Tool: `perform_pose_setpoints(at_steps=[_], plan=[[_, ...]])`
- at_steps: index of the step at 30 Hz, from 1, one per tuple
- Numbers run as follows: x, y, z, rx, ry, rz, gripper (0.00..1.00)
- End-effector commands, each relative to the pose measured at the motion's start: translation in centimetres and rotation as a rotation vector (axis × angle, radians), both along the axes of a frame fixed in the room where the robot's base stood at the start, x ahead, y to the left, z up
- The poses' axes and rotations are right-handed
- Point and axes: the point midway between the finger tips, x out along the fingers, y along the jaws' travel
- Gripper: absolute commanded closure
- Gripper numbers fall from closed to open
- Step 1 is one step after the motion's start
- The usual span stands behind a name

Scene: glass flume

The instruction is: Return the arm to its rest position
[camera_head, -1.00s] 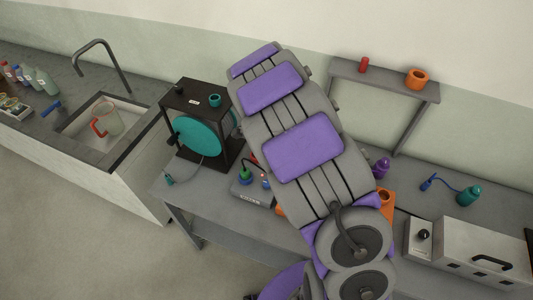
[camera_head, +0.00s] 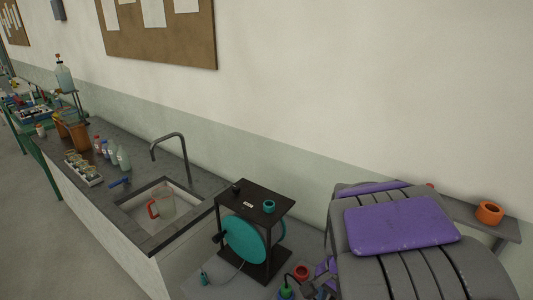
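My arm (camera_head: 400,225), grey with purple pads, fills the lower right of the head view.
A black frame with a teal disc (camera_head: 245,238) stands on the grey bench left of my arm. A sink (camera_head: 150,207) holds a red-handled jug (camera_head: 162,203). A wall shelf with an orange ring (camera_head: 489,213) is at right. Floor at far left is clear.

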Motion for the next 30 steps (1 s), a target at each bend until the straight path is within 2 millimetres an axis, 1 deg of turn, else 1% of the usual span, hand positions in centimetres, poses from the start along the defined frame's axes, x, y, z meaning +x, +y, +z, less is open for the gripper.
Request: perform_pose_setpoints(at_steps=[1, 7, 12, 16, 18, 21, 24, 29, 30], plan=[[-1.6, 0.2, 0.4, 0.009, -0.001, 0.058, 0.4], [-8.2, 0.7, 1.4, 0.043, 0.028, 0.318, 0.4], [-13.6, 1.1, 1.4, 0.071, 0.05, 0.551, 0.4], [-17.0, 1.2, 1.1, 0.086, 0.067, 0.704, 0.4], [-18.3, 1.2, 0.9, 0.091, 0.074, 0.766, 0.4], [-19.3, 1.2, 0.7, 0.095, 0.08, 0.822, 0.4], [-19.8, 1.2, 0.7, 0.096, 0.083, 0.845, 0.4], [-19.8, 1.1, 0.7, 0.096, 0.084, 0.848, 0.4], [-19.8, 1.1, 0.7, 0.096, 0.084, 0.848, 0.42]])
